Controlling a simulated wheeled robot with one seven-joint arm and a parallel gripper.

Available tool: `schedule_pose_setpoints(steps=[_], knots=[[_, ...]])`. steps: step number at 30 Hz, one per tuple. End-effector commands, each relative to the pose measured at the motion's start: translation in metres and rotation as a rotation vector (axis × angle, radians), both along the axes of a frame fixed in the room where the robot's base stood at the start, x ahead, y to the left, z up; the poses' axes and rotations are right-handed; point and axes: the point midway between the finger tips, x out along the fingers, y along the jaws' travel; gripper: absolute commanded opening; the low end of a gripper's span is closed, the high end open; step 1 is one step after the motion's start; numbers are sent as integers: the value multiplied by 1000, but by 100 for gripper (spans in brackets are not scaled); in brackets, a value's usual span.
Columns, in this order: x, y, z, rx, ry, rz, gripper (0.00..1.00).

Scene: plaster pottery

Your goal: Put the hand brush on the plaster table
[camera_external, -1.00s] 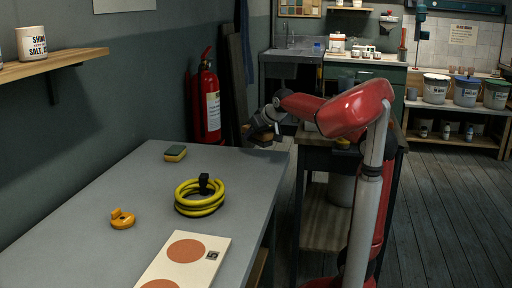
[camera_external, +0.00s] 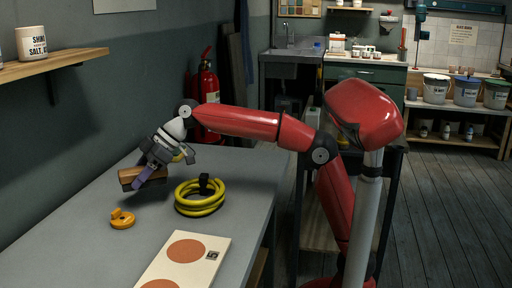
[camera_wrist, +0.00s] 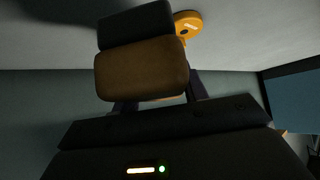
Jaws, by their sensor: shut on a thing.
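My gripper (camera_external: 146,174) is shut on the hand brush (camera_external: 128,176), a brown wooden block. It is held over the far left part of the grey-topped table (camera_external: 80,238), which I take to be the plaster table. The brush appears to be a little above the top, with a dark shadow beneath it. In the wrist view the brush (camera_wrist: 141,68) shows its brown body, with a dark part beyond it. The fingers are mostly hidden behind it there.
A yellow coiled hose (camera_external: 200,207) lies right of my gripper. An orange tape-like thing (camera_external: 122,219) lies in front of it and also shows in the wrist view (camera_wrist: 188,23). A board with reddish discs (camera_external: 186,262) lies at the front. The table's left front is clear.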

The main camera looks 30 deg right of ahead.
Motion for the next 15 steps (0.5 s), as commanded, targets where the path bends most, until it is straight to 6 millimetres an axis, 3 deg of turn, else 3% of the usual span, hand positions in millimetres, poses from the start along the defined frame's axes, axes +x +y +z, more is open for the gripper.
schedule_pose_setpoints(steps=[3, 9, 15], knots=[[-46, 39, 3, 3, 2, 165, 19], [-110, 78, 8, 2, 1, 390, 19], [-140, 92, 5, 0, 0, 494, 19]])
